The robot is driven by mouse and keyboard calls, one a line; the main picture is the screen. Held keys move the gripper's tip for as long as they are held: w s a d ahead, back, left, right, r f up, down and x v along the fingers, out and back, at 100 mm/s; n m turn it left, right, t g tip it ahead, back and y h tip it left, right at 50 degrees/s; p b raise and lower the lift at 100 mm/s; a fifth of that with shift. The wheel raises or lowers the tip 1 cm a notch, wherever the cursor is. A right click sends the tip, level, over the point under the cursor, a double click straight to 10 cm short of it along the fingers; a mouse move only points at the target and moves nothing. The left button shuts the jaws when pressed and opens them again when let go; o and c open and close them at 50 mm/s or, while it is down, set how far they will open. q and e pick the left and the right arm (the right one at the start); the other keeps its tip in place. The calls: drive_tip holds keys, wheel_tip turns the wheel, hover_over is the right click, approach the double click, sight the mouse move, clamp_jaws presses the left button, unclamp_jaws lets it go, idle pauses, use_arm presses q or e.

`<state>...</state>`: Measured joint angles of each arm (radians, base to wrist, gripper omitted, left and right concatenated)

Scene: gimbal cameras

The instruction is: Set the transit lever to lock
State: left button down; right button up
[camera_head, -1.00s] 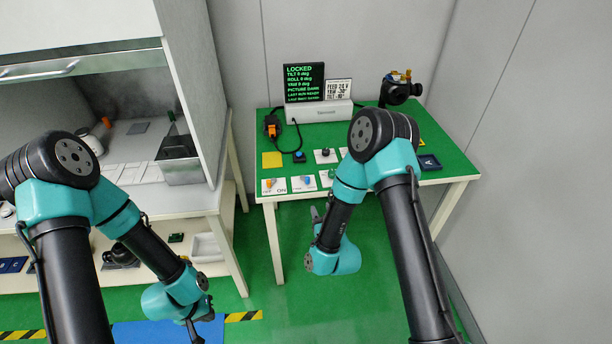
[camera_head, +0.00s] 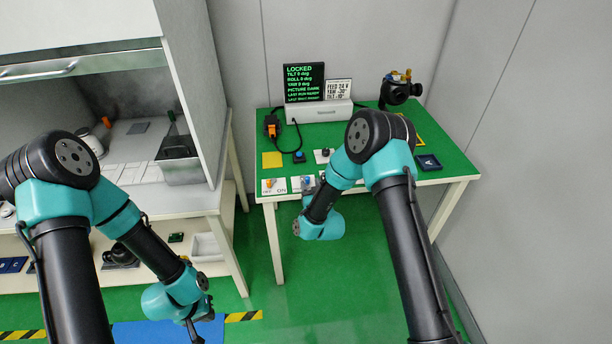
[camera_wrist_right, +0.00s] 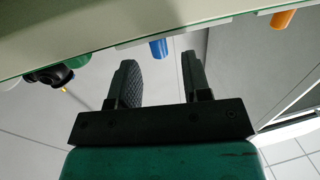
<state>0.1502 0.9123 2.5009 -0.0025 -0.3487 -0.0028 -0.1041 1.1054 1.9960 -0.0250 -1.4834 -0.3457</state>
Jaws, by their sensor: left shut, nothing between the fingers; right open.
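The blue lever (camera_head: 307,181) sits on a white plate at the front edge of the green table; its label is too small to read and I cannot tell its setting. The blue lever shows in the right wrist view (camera_wrist_right: 158,48), beyond the fingertips and roughly between them, apart from both. My right gripper (camera_wrist_right: 158,78) is open and empty; in the head view (camera_head: 309,188) it is at the table's front edge by the blue lever. My left gripper (camera_head: 193,332) is shut and empty, low at the left, away from the table.
An orange lever (camera_head: 268,184) on an ON-marked plate is left of the blue one. The screen (camera_head: 304,82) reads LOCKED at the top. A black gimbal camera (camera_head: 397,92) stands at the back right. A blue button (camera_head: 299,157) and a yellow pad (camera_head: 272,160) lie behind the levers.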

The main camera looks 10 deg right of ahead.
sight(308, 180)
drive_tip(key=w, duration=0.5)
drive_tip(key=shift+w+a, duration=0.4)
clamp_jaws()
